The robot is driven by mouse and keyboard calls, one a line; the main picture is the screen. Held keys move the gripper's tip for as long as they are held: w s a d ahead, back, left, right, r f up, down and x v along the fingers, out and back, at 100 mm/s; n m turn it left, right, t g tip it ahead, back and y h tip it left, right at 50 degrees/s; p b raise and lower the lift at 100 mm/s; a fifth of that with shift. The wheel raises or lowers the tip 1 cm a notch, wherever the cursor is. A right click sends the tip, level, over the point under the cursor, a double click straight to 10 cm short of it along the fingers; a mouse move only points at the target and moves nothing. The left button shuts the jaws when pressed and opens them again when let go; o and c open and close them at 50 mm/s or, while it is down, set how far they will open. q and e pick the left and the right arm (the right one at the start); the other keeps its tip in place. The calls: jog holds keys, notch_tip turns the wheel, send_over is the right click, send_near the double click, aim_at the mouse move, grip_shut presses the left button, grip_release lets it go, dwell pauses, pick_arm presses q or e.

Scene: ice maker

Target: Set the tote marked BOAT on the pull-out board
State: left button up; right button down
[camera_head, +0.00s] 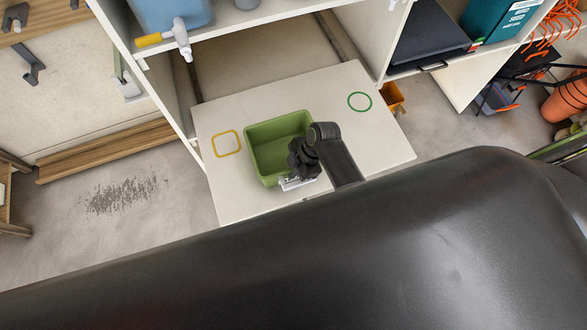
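A green open tote (265,136) sits on or just over the pale pull-out board (375,150), between a yellow square outline and a green ring. No BOAT marking can be read on it from here. My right gripper (296,182) is at the tote's near right corner, over its near wall. The black wrist covers that corner, so I cannot see whether the fingers are closed on the wall. Whether the tote's base touches the board is hidden. My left gripper is not in view.
The yellow square outline (227,143) is left of the tote and the green ring (359,101) is right of it. A blue container with a tap (172,14) stands on the shelf above. White cabinet sides flank the board. My large dark body part fills the foreground.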

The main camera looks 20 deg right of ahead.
jog(key=shift+f, duration=0.15)
jog(key=c, duration=1.6)
grip_release()
jog(key=shift+c, duration=0.2)
jog(key=v, duration=1.2)
